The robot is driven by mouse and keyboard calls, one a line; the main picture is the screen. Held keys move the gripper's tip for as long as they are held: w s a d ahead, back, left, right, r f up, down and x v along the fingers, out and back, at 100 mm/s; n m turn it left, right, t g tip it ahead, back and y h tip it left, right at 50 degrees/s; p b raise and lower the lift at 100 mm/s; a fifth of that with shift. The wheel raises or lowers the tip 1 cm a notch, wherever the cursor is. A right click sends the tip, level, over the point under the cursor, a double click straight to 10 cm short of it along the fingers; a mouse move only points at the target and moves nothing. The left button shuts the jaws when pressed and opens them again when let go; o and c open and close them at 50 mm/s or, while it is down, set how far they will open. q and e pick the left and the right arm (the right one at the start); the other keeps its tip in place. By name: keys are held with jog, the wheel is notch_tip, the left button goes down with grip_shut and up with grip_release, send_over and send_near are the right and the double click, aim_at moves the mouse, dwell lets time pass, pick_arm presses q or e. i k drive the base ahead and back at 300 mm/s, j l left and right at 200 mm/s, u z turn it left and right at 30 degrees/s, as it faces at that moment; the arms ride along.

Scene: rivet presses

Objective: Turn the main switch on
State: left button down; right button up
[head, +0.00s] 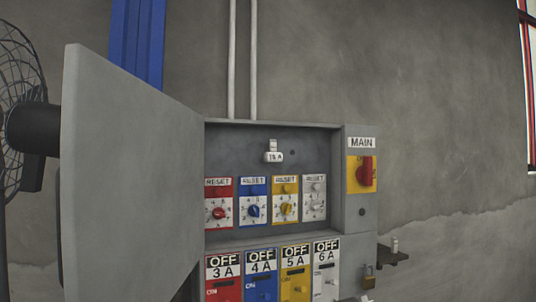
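The main switch (367,171) is a red rotary handle on a yellow plate. It sits on the right side of the grey electrical cabinet (360,232), under a white label reading MAIN (361,142). The handle stands roughly upright. The markings on its plate are too small to read. Neither of my grippers is in view, and nothing touches the switch.
The cabinet door (128,170) stands wide open to the left. Inside are red, blue, yellow and grey RESET dials (253,211), with OFF switches (262,262) below. A padlock (369,276) and small shelf (395,257) are lower right. A fan (14,70) stands left.

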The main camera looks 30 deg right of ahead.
aim_at(364, 173)
jog(key=i+j+z, duration=0.15)
jog(key=z, duration=0.2)
jog(key=i+j+z, duration=0.1)
jog(key=j+z, duration=0.3)
jog(key=i+j+z, duration=0.1)
jog(key=j+z, duration=0.6)
